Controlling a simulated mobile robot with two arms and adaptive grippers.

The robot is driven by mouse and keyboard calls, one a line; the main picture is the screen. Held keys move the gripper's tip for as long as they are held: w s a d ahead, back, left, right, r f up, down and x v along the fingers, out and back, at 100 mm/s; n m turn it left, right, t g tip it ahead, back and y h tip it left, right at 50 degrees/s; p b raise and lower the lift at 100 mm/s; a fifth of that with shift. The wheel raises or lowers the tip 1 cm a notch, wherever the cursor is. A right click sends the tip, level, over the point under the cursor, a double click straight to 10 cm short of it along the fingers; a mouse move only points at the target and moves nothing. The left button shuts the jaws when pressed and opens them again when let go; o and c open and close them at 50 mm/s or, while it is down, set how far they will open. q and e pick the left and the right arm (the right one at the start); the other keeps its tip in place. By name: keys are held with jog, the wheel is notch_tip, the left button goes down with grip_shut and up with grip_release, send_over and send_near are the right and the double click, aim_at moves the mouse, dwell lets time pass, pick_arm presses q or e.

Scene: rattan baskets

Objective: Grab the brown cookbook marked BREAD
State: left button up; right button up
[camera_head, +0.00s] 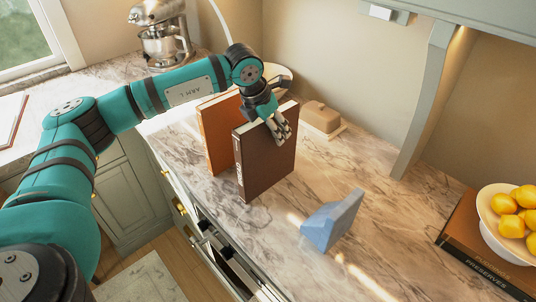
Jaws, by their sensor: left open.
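The brown cookbook (264,165) stands upright on the marble counter, its spine facing the front left. The pale lettering on the spine is too small to read clearly. My left gripper (282,133) is open, pointing down at the top edge of the brown cookbook, with fingers overlapping the upper part of its cover. I cannot tell whether the fingers touch the book or straddle it. My right gripper is not in view.
An orange book (216,133) stands just behind and left of the brown one. A butter dish (321,118) sits behind. A blue wedge-shaped object (332,222) lies in front on the counter (400,220). A lemon bowl (490,215) rests on dark books (465,240) at right.

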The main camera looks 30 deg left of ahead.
pick_arm(q)
grip_shut()
dwell(0.4)
jog(key=shift+w+r, duration=0.1)
jog(key=shift+w, duration=0.05)
